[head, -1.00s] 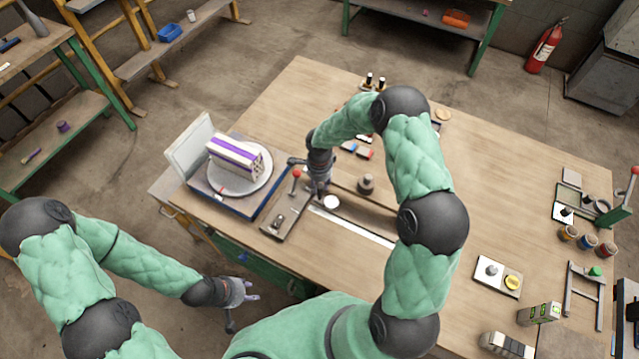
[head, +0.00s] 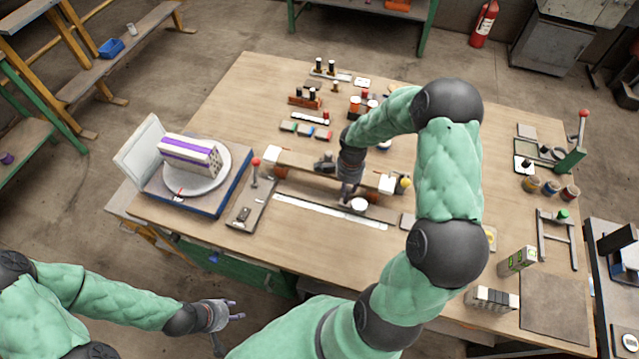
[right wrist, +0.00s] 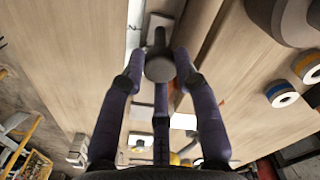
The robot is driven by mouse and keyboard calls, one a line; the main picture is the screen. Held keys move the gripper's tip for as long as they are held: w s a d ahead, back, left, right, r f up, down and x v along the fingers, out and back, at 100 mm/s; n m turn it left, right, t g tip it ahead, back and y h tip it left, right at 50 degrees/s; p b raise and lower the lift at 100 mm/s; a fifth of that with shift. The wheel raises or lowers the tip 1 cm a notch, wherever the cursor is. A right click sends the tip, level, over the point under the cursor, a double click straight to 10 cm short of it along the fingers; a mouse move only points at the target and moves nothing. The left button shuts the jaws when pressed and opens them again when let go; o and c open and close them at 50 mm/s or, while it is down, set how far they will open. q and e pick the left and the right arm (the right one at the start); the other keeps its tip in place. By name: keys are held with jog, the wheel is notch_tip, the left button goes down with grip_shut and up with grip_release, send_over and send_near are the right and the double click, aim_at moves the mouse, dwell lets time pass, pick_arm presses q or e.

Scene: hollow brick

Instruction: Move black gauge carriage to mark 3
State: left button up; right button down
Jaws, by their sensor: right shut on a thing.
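The black gauge carriage shows in the right wrist view as a dark round knob (right wrist: 160,68) on a dark bar, between my gripper's fingers. In the head view my right gripper (head: 347,193) is shut on it, above the long rail fixture and just behind the white scale strip (head: 330,211). My left gripper (head: 228,313) is open and empty, off the table's front edge.
A lever plate (head: 247,205) and a turntable with a purple-striped block (head: 190,155) stand at the left. Several small parts lie behind; cups (head: 551,187) and a carton (head: 517,260) stand right.

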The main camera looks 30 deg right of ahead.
jog(key=s+d, duration=0.8)
jog(key=s, duration=0.2)
jog(key=shift+s+d+b, duration=0.25)
jog(key=shift+s+b, duration=0.1)
jog(key=shift+b, duration=0.1)
jog(key=c, duration=0.9)
grip_release()
jog(key=shift+c, duration=0.2)
jog(key=shift+o, duration=0.2)
jog(key=shift+s+d, duration=0.15)
notch_tip(320, 180, up, 12)
